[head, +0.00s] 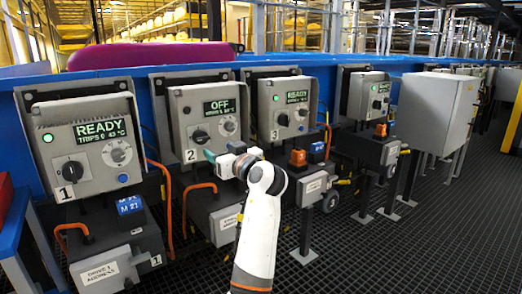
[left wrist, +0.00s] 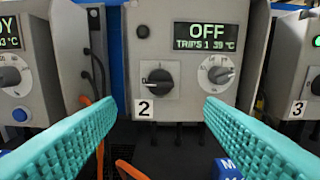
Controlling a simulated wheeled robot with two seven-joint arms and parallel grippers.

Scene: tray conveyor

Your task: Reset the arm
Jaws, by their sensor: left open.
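Control box 2 (head: 180,112) shows OFF on its display (head: 219,107), with a black rotary knob (head: 200,137). In the left wrist view, the box (left wrist: 188,105) reads "OFF, TRIPS 1, 39 °C". Its black knob (left wrist: 157,82) has its bar about level, and its round lamp (left wrist: 143,31) is unlit. My left gripper (head: 210,157) is in front of the lower part of box 2. In the left wrist view its teal fingers (left wrist: 157,110) are wide apart and empty, apart from the knob. My right gripper is in neither view.
Box 1 (head: 60,110) on the left and box 3 (head: 262,125) on the right show READY with green lamps. Drive units with orange handles (head: 195,190) stand below the boxes. Open dark grating floor (head: 400,255) lies to the right.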

